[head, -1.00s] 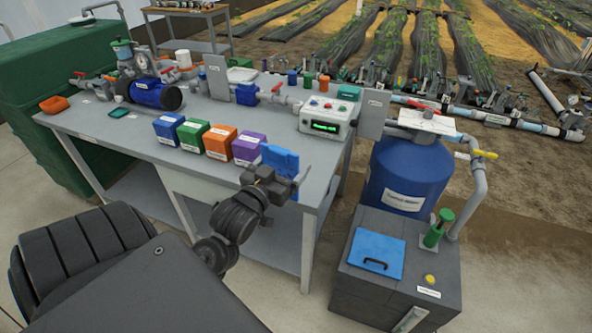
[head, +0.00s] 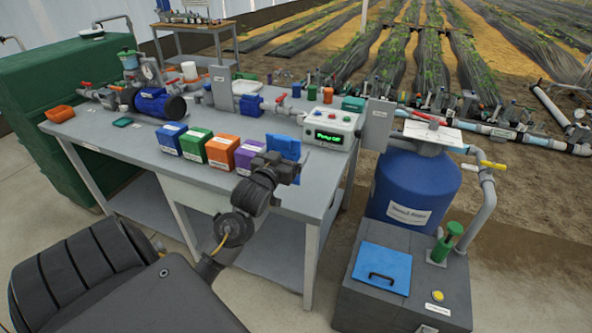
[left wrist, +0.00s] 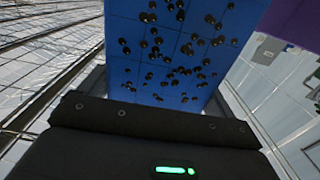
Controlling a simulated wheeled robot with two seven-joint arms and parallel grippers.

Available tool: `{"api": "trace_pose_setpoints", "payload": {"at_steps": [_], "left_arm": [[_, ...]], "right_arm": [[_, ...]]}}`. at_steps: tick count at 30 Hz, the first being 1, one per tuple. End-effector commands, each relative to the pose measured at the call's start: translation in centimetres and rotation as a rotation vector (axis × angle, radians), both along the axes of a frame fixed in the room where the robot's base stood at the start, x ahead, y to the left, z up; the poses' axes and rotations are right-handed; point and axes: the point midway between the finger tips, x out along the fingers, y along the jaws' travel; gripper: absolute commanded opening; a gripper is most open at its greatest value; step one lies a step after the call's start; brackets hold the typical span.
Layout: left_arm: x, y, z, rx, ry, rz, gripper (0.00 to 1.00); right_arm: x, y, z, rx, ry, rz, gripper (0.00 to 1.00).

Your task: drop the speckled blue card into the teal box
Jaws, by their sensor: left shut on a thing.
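The speckled blue card (head: 284,146) is held upright in my left gripper (head: 274,164), at the front edge of the grey bench beside the purple box. In the left wrist view the card (left wrist: 165,50) shows black specks on blue, and the dark fingers (left wrist: 150,115) are shut on its lower part. A small teal box (head: 353,103) stands at the back right of the bench, behind the control box. A flat teal piece (head: 122,122) lies at the bench's left; I cannot tell whether it is a box. My right gripper is not in view.
Blue (head: 170,137), green (head: 194,144), orange (head: 222,151) and purple (head: 248,154) boxes line the front of the bench (head: 185,177). The control box (head: 330,129) and a grey post (head: 377,125) stand near the teal box. A blue tank (head: 410,187) is to the right.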

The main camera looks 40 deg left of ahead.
Motion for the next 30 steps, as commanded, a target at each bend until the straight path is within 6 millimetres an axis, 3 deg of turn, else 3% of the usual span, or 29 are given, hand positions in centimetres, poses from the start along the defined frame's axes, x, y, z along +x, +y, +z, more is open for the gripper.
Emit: {"api": "trace_pose_setpoints", "payload": {"at_steps": [3, 9, 15, 22, 30], "left_arm": [[1.7, 0.0, -2.3, -0.003, 0.003, 0.001, 0.68], [3.1, 0.0, -3.9, 0.0, 0.001, 0.001, 0.68], [3.5, 0.0, -4.4, -0.001, 0.002, 0.0, 0.68], [3.7, -0.1, -7.3, 0.0, 0.004, 0.0, 0.68], [3.7, 0.0, -7.7, 0.001, 0.001, 0.0, 0.68]], "right_arm": [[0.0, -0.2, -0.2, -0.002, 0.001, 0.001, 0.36], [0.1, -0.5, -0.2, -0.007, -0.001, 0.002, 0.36], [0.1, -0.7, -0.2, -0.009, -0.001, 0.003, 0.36], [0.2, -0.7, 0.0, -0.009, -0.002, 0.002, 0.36], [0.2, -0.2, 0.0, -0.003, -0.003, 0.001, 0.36]]}}
